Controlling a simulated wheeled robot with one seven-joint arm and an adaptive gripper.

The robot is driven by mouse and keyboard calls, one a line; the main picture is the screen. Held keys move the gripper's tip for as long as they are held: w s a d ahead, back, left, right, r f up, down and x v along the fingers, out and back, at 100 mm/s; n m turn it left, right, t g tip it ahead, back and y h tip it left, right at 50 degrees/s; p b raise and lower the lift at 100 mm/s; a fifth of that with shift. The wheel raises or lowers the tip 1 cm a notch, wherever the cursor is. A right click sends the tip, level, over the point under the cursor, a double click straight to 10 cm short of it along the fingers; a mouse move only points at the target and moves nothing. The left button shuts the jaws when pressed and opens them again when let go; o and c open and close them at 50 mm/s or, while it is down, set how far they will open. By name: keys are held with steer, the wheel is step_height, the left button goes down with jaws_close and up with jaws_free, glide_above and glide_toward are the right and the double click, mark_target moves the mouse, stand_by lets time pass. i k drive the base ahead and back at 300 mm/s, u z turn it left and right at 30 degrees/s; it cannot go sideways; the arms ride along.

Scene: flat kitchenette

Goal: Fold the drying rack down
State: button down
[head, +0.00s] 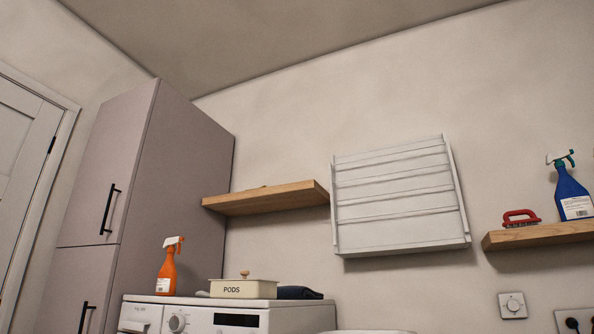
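The drying rack (398,235) is a white slatted panel mounted on the wall, right of the middle in the head view. Several horizontal bars run between its two side rails. It stands close to the wall, with its lower edge slightly out from it and a shadow beneath. My gripper does not show in the head view.
A wooden shelf (268,198) is left of the rack; another shelf (545,236) at right holds a red brush (521,219) and a blue spray bottle (573,192). Below left, a washing machine (215,318) bears an orange spray bottle (167,271) and a pods box (243,290). A tall cabinet (175,190) stands left.

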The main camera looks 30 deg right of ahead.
mark_target(452, 162)
steer(key=u, duration=1.25)
steer(key=k, duration=0.75)
steer(key=z, duration=1.5)
